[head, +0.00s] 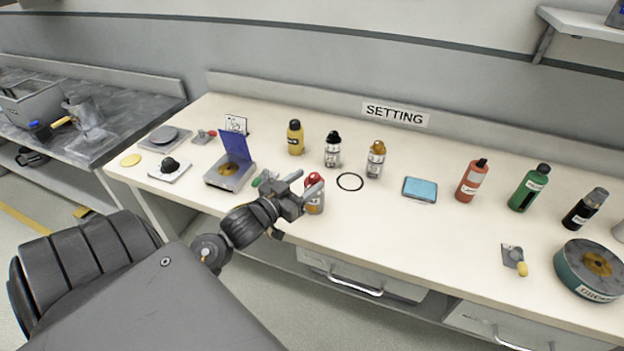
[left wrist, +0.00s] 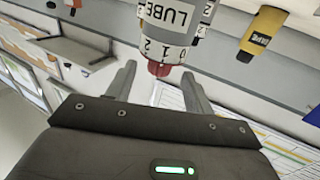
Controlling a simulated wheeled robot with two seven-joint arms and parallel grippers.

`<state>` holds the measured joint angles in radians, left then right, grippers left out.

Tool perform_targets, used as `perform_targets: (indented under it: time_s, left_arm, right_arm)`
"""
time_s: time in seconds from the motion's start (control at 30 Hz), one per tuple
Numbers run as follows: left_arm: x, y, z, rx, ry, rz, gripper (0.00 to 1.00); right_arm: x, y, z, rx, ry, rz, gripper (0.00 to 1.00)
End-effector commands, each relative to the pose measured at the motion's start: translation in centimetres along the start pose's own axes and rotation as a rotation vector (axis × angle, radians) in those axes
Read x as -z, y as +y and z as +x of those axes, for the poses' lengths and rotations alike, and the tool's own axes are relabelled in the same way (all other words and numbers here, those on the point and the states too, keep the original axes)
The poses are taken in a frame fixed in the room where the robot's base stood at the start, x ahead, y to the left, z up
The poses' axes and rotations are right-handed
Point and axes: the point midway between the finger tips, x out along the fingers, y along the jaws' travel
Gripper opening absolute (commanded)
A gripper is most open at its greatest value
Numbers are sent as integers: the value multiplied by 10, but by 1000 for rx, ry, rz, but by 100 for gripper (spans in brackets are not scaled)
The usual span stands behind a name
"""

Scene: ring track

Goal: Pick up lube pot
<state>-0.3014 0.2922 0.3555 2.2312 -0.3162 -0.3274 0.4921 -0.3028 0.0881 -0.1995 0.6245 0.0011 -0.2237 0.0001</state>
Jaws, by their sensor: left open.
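The lube pot (head: 314,205) is a grey pot with a red cap, standing upright near the front edge of the bench. In the left wrist view it appears upside down, with a white LUBE label (left wrist: 176,18) and a numbered band above its red cap (left wrist: 159,69). My left gripper (head: 307,182) is open at the pot's cap, its fingers partly covering the pot in the head view. In the left wrist view the cap shows between the fingertips or just beyond them; I cannot tell which. My right gripper is not in view.
A yellow bottle (head: 295,138), two grey bottles, a black ring (head: 350,182) and a blue-topped block (head: 420,188) are behind and right. A box with a raised blue lid (head: 234,147) is left. Red (head: 472,181) and green (head: 529,188) bottles stand farther right. Bench front-centre is clear.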

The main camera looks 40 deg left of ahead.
Motion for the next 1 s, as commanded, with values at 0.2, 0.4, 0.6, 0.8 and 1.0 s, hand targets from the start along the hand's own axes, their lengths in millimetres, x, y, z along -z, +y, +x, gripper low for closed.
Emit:
perform_targets:
  time_s: [0.2, 0.4, 0.6, 0.8, 1.0]
  left_arm:
    - [2, 0, 19, 3, 2, -2, 52]
    - [0, 0, 45, 5, 1, -2, 52]
    - [-1, 0, 50, 4, 0, -1, 52]
    - [-1, 1, 50, 3, 0, -1, 41]
    - [-1, 0, 50, 4, 0, 0, 14]
  right_arm:
    - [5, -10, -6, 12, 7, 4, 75]
    - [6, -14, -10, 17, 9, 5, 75]
    - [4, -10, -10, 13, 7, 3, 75]
    - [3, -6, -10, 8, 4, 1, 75]
    - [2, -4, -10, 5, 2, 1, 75]
